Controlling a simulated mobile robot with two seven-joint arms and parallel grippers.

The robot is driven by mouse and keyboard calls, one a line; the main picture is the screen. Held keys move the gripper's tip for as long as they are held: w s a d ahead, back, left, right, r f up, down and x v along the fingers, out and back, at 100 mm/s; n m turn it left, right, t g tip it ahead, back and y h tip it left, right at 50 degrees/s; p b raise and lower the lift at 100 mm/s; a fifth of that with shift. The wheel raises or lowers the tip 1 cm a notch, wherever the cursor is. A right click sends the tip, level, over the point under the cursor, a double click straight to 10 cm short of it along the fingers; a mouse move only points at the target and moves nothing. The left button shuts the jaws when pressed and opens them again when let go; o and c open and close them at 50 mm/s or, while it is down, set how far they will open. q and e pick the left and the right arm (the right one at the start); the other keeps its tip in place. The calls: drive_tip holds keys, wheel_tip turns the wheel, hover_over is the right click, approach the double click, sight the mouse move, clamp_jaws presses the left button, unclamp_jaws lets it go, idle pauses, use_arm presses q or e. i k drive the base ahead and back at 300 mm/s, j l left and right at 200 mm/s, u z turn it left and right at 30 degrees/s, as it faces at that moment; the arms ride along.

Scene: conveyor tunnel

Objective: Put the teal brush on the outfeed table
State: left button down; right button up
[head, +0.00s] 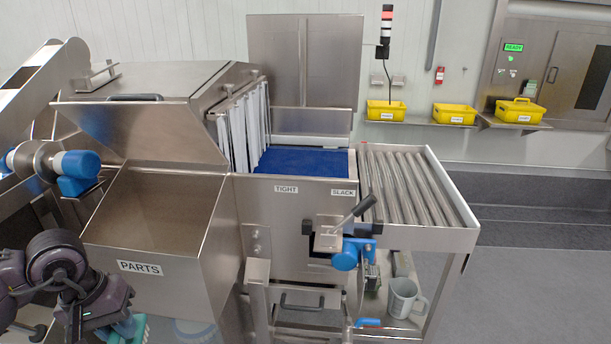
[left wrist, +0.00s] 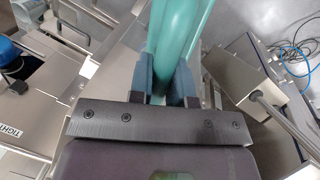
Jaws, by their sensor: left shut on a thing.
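The teal brush (head: 137,331) shows only in part at the bottom left of the head view. My left gripper (head: 122,328) is there, below the PARTS bin. In the left wrist view, my left gripper (left wrist: 164,80) is shut on the smooth teal handle of the brush (left wrist: 175,40), which runs up out of the picture. The brush's far end is not shown. The outfeed table (head: 408,190) is the roller table right of the blue belt; its rollers are bare. My right gripper is not in view.
The steel PARTS bin (head: 150,240) and the machine housing with strip curtain (head: 243,125) stand between my gripper and the table. A lever (head: 352,215) juts up before the belt (head: 305,161). A grey mug (head: 403,298) sits on a shelf below the rollers.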

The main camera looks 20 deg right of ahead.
sight(409, 207)
drive_tip(key=l+u, duration=0.15)
drive_tip(key=l, duration=0.45)
drive_tip(key=i+l+u, duration=0.15)
drive_tip(key=l, duration=0.5)
drive_tip(key=l+u, duration=0.15)
drive_tip(key=l, duration=0.45)
drive_tip(key=l+u, duration=0.15)
drive_tip(key=l, duration=0.45)
drive_tip(key=k+l+u, duration=0.1)
drive_tip(key=l, duration=0.5)
drive_tip(key=k+l+u, duration=0.15)
drive_tip(key=l, duration=0.5)
drive_tip(key=l+u, duration=0.15)
drive_tip(key=l, duration=0.45)
drive_tip(key=l+u, duration=0.1)
drive_tip(key=l, duration=0.2)
drive_tip(key=i, duration=0.2)
